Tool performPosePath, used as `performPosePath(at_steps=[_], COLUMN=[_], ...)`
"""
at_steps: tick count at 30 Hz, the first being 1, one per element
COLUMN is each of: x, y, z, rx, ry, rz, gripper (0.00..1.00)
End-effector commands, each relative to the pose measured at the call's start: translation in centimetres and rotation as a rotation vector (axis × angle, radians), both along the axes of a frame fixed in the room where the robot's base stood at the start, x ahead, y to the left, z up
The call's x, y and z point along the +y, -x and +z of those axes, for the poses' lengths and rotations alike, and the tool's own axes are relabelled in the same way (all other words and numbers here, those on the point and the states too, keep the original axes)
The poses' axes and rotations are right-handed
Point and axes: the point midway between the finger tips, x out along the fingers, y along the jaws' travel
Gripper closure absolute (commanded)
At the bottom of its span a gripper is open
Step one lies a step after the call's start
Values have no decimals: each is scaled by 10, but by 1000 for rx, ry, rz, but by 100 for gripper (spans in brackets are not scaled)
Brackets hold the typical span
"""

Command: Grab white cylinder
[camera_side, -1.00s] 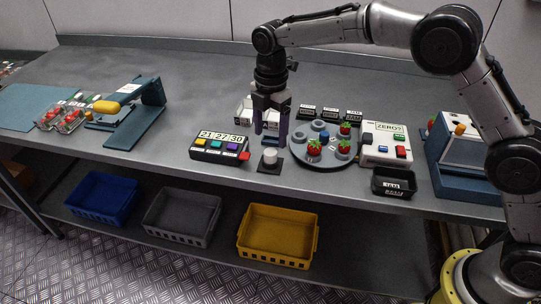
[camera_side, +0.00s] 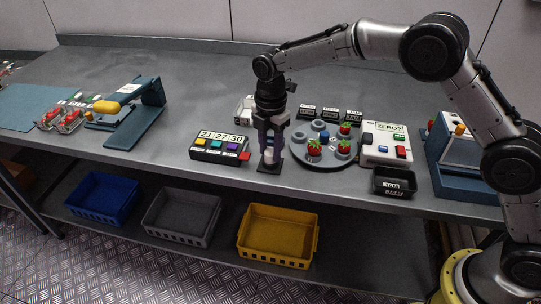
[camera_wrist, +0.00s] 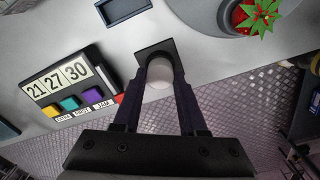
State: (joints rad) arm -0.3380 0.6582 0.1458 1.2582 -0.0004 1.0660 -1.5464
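The white cylinder (camera_side: 269,155) stands upright on its small dark square base near the front edge of the table. In the side view my gripper (camera_side: 270,157) is down over it, with one finger on each side. In the wrist view the cylinder (camera_wrist: 160,74) shows between the tips of my gripper (camera_wrist: 161,78), with the dark base (camera_wrist: 146,49) around it. The fingers hide its sides, so I cannot tell whether they touch it.
The number box with coloured buttons (camera_side: 219,147) is close on the left. The round grey plate with strawberries (camera_side: 323,164) is close on the right. The white button box (camera_side: 384,145) and small black tray (camera_side: 394,184) are farther right. Bins, including a yellow one (camera_side: 279,236), stand below.

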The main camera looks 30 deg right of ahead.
Motion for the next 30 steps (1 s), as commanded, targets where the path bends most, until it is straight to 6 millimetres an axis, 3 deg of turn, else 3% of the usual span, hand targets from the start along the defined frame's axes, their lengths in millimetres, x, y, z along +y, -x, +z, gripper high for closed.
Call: performPosePath(at_steps=[1, 4, 19, 24, 30], x=[0, 0, 0, 0, -12], y=[0, 0, -1, -1, 33], z=[0, 0, 10, 33, 75], rx=[0, -1, -3, -6, -6], ry=[0, 0, -1, -2, -2], rz=[0, 0, 0, 0, 0], gripper=[83, 100, 100, 100, 100])
